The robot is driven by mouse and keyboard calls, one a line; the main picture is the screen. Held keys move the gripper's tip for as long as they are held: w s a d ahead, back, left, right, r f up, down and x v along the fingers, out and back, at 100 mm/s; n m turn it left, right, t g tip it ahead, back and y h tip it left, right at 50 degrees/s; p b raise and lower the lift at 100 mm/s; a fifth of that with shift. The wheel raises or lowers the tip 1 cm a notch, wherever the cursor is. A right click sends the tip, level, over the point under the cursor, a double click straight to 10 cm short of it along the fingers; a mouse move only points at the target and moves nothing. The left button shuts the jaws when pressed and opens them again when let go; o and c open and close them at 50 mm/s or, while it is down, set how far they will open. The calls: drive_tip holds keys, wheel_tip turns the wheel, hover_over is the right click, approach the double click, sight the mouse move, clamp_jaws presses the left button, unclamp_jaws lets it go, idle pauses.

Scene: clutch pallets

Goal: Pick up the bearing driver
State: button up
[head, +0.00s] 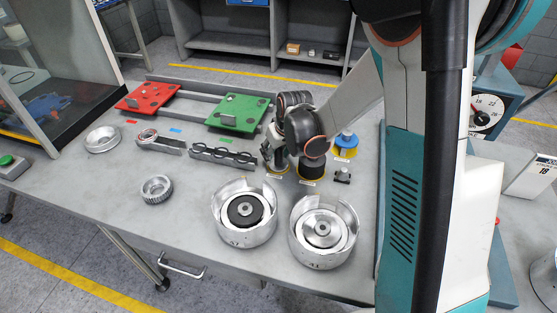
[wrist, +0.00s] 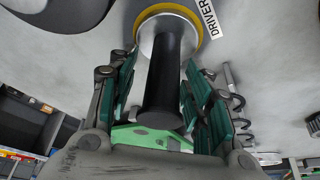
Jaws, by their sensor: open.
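The bearing driver (wrist: 168,85) has a black cylindrical handle on a wide pale foot. It stands in a yellow ring beside a label reading DRIVER in the wrist view. My gripper (wrist: 160,62) is open, with one green-padded finger on each side of the handle. I see gaps between the pads and the handle. In the head view my gripper (head: 268,153) is low over the back right part of the bench. It hides most of the driver there.
A black-and-yellow cylinder (head: 312,170) stands close right of my gripper, and a blue-topped yellow one (head: 346,144) behind it. Two round metal housings (head: 245,232) (head: 322,252) stand in front. Green (head: 238,112) and red (head: 147,97) plates lie at the back left. The front left bench is mostly clear.

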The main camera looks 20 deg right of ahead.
clamp_jaws()
drive_tip(key=shift+r, duration=0.1)
